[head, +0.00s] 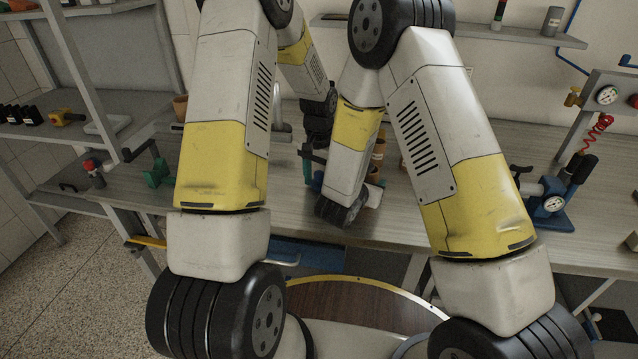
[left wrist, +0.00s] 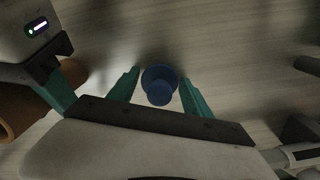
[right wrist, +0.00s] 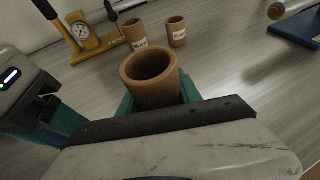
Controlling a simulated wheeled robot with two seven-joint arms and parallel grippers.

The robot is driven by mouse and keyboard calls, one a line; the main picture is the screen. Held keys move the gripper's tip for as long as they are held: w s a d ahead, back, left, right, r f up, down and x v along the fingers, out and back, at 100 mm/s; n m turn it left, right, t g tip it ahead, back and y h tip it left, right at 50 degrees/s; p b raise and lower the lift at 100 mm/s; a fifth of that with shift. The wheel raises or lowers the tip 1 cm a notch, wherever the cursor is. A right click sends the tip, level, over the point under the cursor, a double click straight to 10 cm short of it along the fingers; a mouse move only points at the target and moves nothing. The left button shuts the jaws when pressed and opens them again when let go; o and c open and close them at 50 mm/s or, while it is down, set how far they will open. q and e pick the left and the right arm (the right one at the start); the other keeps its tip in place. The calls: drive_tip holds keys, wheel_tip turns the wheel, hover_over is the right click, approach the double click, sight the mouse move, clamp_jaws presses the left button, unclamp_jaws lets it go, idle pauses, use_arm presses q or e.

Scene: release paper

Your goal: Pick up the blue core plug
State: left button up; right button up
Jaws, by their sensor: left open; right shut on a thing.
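The blue core plug (left wrist: 160,86) stands on the table in the left wrist view, a round flange with a narrower knob. My left gripper (left wrist: 159,82) is open, its teal fingers on either side of the plug. A small gap shows beside each finger. In the head view my left gripper (head: 311,168) is low over the bench and partly hidden. My right gripper (right wrist: 156,97) is shut on a brown cardboard core (right wrist: 150,97), open end up. The core's side also shows at the left of the left wrist view (left wrist: 22,108).
Two labelled brown cores (right wrist: 136,36) (right wrist: 177,32) stand behind the held one. A yellow gauge tool (right wrist: 92,42) is at the back left and a blue-based device (right wrist: 300,28) at the back right. My two grippers are close together.

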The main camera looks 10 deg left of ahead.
sight(321, 172)
use_arm(q)
drive_tip(key=shift+f, duration=0.2)
drive_tip(key=c, duration=1.1)
drive_tip(key=shift+r, duration=0.1)
drive_tip(key=r, duration=0.9)
drive_tip(key=shift+d+r, duration=0.3)
drive_tip(key=s+d+r, duration=0.1)
drive_tip(key=d+r, duration=0.2)
drive_tip(key=d, duration=0.1)
drive_tip(key=s+d+r, duration=0.1)
drive_tip(key=d+r, duration=0.2)
drive_tip(key=d, duration=0.2)
drive_tip(key=s+d+r, duration=0.1)
drive_tip(key=d+r, duration=0.2)
drive_tip(key=d, duration=0.1)
drive_tip(key=shift+d+r, duration=0.2)
drive_tip(key=shift+d, duration=0.05)
